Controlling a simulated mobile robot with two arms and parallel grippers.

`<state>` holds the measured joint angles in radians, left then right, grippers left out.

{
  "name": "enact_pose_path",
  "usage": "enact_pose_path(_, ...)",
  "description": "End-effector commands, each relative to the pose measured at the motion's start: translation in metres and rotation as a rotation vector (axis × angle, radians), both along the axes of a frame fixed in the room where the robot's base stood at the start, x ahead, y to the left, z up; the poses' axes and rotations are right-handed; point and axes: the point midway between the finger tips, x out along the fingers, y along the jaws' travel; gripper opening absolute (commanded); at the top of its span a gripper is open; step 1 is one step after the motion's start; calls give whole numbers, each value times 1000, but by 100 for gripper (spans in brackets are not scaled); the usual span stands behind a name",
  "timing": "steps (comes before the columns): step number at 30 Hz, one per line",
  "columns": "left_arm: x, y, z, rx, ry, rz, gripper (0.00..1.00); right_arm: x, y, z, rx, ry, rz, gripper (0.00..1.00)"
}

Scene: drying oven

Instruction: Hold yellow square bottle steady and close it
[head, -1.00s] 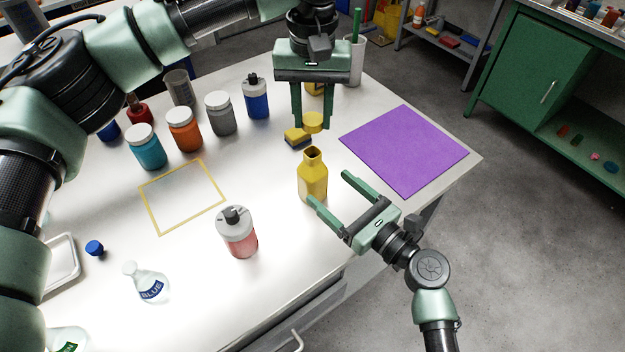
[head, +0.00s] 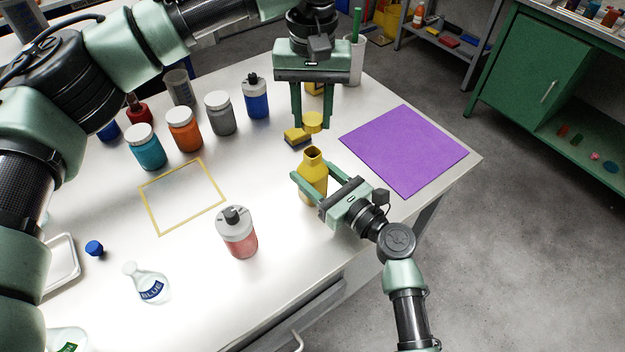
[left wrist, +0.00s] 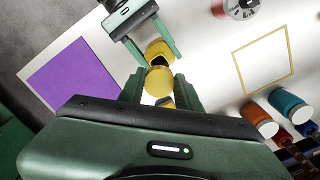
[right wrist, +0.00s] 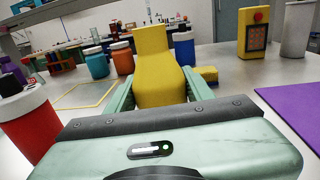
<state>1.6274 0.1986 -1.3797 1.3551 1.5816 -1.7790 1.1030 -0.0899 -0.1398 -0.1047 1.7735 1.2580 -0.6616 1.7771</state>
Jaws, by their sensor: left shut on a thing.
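The yellow square bottle (head: 313,162) stands upright and uncapped on the white table, its dark mouth showing. My left gripper (head: 312,126) is shut on a round yellow cap (head: 313,119), above and behind the bottle in the head view. In the left wrist view the cap (left wrist: 158,82) sits between the fingertips, apart from the bottle neck (left wrist: 160,56). My right gripper (head: 314,171) is open, with one finger on each side of the bottle's body. In the right wrist view the bottle (right wrist: 157,65) stands between the fingers; contact is not clear.
A yellow and dark sponge (head: 297,137) lies behind the bottle. A purple mat (head: 405,150) lies to the right. A red bottle with a grey lid (head: 238,235) stands front left. Several lidded jars line the back left, near a yellow frame outline (head: 160,233).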

Motion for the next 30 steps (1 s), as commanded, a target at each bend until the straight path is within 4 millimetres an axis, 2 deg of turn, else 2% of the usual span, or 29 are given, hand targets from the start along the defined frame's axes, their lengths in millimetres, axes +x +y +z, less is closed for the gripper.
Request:
enact_pose_path(1, 0, 0, 0, 0, 0, 0, 0, 0, 0, 0, 0, 0, 0, 20)
enact_pose_path(3, 0, 0, 0, 0, 0, 0, 0, 0, 0, 0, 0, 0, 0, 0)
enact_pose_path(8, 0, 0, -2, 0, 1, 0, 0, 0, 0, 0, 0, 0, 0, 0)
enact_pose_path(18, -1, 0, -47, 0, 2, 0, 0, 0, 0, 0, 0, 0, 0, 0)
enact_pose_path(30, -1, 0, -50, 1, -1, 0, 0, 0, 0, 0, -1, 1, 0, 0)
